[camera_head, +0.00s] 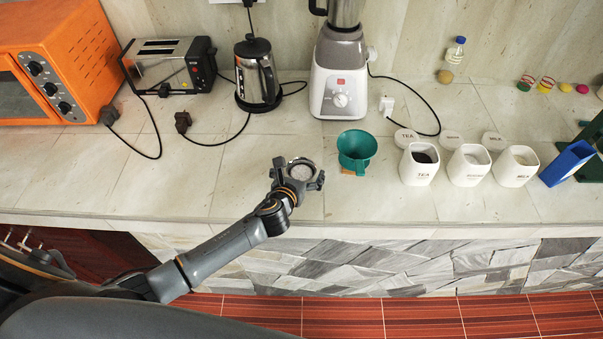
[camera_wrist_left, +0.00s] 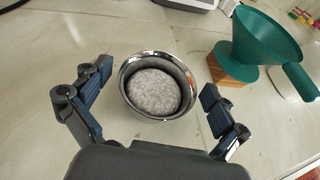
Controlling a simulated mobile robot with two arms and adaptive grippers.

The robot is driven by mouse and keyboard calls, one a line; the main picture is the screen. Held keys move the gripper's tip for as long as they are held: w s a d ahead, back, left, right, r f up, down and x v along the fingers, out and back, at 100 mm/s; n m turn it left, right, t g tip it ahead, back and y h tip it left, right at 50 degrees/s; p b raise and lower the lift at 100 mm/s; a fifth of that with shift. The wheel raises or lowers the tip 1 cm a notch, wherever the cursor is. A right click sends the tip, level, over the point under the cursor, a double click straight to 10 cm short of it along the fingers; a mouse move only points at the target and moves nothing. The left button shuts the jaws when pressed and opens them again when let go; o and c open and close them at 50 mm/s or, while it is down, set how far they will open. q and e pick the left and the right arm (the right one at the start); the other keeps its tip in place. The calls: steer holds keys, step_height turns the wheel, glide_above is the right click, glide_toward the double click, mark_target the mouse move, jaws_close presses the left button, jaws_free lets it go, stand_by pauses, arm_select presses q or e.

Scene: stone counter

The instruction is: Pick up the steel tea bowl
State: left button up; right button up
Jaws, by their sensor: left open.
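The steel tea bowl (camera_wrist_left: 157,90) is a shiny round bowl with pale grey, speckled contents, standing upright on the counter. In the head view it (camera_head: 301,170) shows as a small bright round at the end of my left arm. My left gripper (camera_wrist_left: 155,94) is open, with one dark finger on each side of the bowl. Both fingers look apart from the rim, and nothing is held. In the head view my left gripper (camera_head: 297,173) hides part of the bowl. My right gripper is not in view.
A green dripper (camera_head: 356,148) on a wooden base stands close to the right of the bowl. White canisters (camera_head: 419,168) stand farther right. A blender (camera_head: 339,85), kettle (camera_head: 257,78), toaster (camera_head: 170,65) and orange oven (camera_head: 55,60) line the back. The counter left of the bowl is clear.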

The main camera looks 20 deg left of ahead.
arm_select(q)
steer(key=shift+w+f, duration=0.1)
steer(key=shift+w, duration=0.15)
steer(key=shift+c, duration=0.4)
steer(key=c, duration=1.3)
steer(key=shift+o, duration=0.2)
